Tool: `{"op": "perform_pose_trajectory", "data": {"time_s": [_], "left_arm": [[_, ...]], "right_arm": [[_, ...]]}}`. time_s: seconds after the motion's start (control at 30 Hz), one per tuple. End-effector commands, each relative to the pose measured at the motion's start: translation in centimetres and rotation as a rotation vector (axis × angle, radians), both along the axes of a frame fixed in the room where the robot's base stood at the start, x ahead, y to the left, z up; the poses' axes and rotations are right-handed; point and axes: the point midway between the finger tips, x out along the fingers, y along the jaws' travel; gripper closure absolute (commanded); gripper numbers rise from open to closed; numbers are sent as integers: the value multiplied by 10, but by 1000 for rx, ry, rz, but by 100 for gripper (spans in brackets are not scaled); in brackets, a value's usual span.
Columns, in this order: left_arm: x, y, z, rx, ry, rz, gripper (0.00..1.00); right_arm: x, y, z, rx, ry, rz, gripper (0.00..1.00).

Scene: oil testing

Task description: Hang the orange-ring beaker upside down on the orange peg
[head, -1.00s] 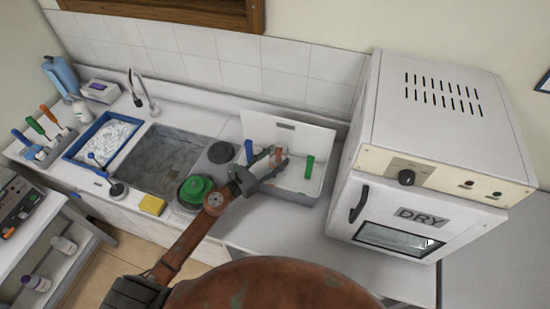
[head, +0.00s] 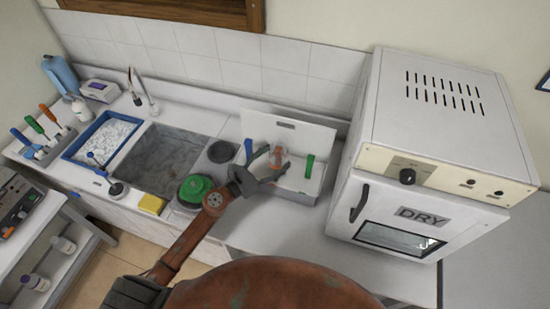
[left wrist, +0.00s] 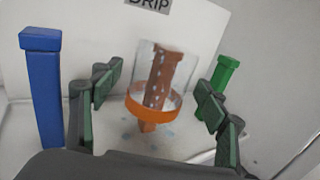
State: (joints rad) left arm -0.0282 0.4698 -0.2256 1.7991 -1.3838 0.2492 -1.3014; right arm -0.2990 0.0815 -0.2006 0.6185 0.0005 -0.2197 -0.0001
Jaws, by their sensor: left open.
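The clear beaker with an orange ring (left wrist: 164,82) is upside down over the orange peg (left wrist: 160,72) of the drip rack, its ringed mouth at the bottom; the peg shows through its wall. It also shows in the head view (head: 278,156). My left gripper (head: 272,167) is open, with its green-padded fingers apart on either side of the beaker in the left wrist view (left wrist: 158,100), a visible gap on each side. My right gripper is in neither view.
The white DRIP rack also has a blue peg (left wrist: 43,90) at left and a green peg (left wrist: 223,82) at right, both bare. The DRY oven (head: 430,160) stands right of the rack. The sink (head: 160,163) and a green-topped device (head: 196,188) lie left.

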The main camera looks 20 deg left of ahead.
Motion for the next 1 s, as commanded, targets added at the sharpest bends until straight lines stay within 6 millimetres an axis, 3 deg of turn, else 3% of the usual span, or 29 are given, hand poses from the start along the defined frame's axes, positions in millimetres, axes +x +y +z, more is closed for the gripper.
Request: {"op": "perform_pose_trajectory", "data": {"time_s": [0.6,1.0], "left_arm": [[-90,54,-1,-2,2,1,32],[-102,61,0,-1,-1,0,32]], "right_arm": [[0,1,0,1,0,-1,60],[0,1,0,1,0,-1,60]]}}
